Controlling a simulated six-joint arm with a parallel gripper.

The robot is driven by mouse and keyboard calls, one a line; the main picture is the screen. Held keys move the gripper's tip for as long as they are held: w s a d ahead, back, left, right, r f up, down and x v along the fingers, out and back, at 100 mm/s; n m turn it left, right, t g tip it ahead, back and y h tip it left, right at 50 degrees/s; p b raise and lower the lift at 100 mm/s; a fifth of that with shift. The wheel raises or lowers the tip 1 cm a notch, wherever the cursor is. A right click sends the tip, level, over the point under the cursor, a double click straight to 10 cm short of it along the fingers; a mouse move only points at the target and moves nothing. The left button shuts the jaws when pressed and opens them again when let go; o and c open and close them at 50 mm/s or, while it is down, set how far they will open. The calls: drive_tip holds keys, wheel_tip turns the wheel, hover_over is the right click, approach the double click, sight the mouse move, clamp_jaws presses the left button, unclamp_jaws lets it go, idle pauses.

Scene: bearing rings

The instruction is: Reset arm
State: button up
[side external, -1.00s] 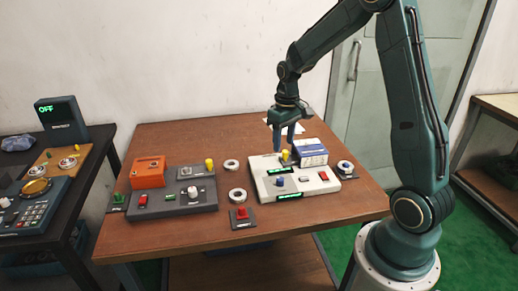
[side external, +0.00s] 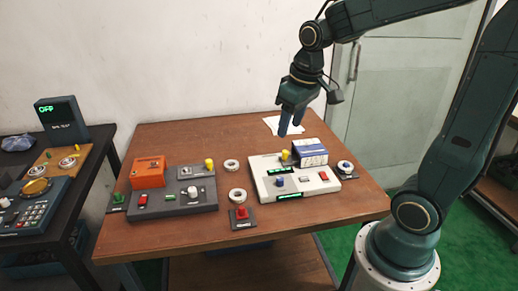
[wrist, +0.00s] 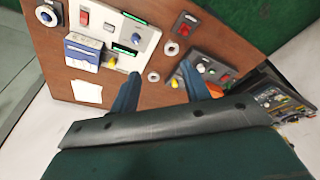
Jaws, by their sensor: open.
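My gripper (side external: 290,124) is open and empty, raised above the back right of the wooden table. Its two blue fingers also show spread in the wrist view (wrist: 160,72). One pale bearing ring (side external: 231,166) lies flat between the two control boxes, and another ring (side external: 237,195) lies nearer the front. My gripper touches neither ring.
A white control box (side external: 262,186) carries a blue-and-white carton (side external: 311,153). A red button (side external: 241,213) sits at the front. A dark side table (side external: 90,165) stands left. The table's back left is clear.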

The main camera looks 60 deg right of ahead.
drive_tip(key=s+a+r+t, duration=0.1)
drive_tip(key=s+a+r, duration=0.1)
drive_tip(key=s, duration=0.4)
drive_tip(key=s+a+r+n+t, duration=0.1)
drive_tip(key=s+a+t, duration=0.1)
drive_tip(key=s+a, duration=0.3)
drive_tip(key=shift+s+r, duration=0.4)
drive_tip(key=shift+s, duration=0.3)
